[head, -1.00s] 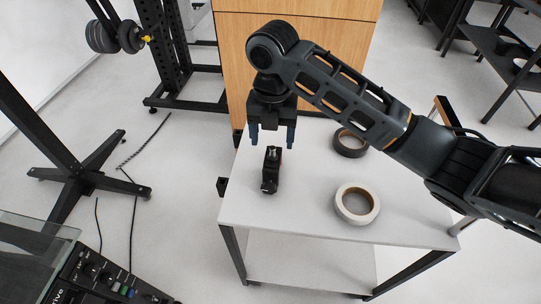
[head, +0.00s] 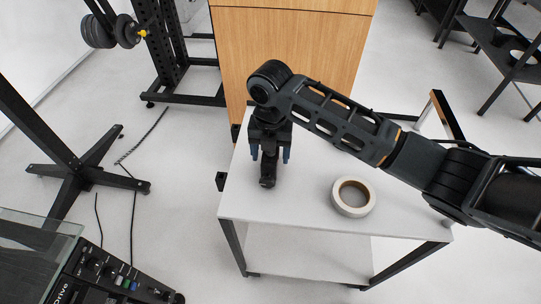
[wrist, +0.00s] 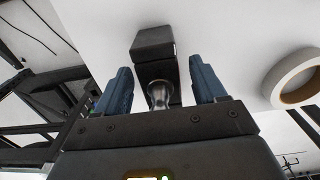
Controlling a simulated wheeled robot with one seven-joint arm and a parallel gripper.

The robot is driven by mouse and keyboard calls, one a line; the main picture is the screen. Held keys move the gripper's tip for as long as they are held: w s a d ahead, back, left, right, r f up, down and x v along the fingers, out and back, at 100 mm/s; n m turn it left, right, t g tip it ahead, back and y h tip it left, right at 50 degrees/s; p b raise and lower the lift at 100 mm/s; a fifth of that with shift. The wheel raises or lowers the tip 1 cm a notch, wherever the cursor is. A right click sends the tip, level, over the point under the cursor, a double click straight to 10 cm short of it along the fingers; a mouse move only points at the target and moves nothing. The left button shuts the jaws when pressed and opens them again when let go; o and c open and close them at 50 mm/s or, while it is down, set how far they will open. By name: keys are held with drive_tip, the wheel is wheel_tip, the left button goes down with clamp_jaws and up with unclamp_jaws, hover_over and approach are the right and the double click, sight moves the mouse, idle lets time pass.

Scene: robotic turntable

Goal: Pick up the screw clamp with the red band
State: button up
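The screw clamp (head: 268,182) is a small black block standing on the white table (head: 305,200). In the wrist view the clamp (wrist: 153,42) shows its black body and a shiny metal screw end. Its red band cannot be made out now. My gripper (head: 270,157) is low over the clamp, pointing down. In the wrist view my gripper (wrist: 161,65) is open, with one blue finger on each side of the clamp and a visible gap to each. The gripper partly hides the clamp in the head view.
A white tape roll (head: 352,212) lies on the table to the right of the clamp; it also shows in the wrist view (wrist: 275,87). A wooden cabinet (head: 290,60) stands behind the table. The front left of the tabletop is clear.

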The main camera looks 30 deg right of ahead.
clamp_jaws()
idle(0.4)
drive_tip(key=shift+r, duration=0.1)
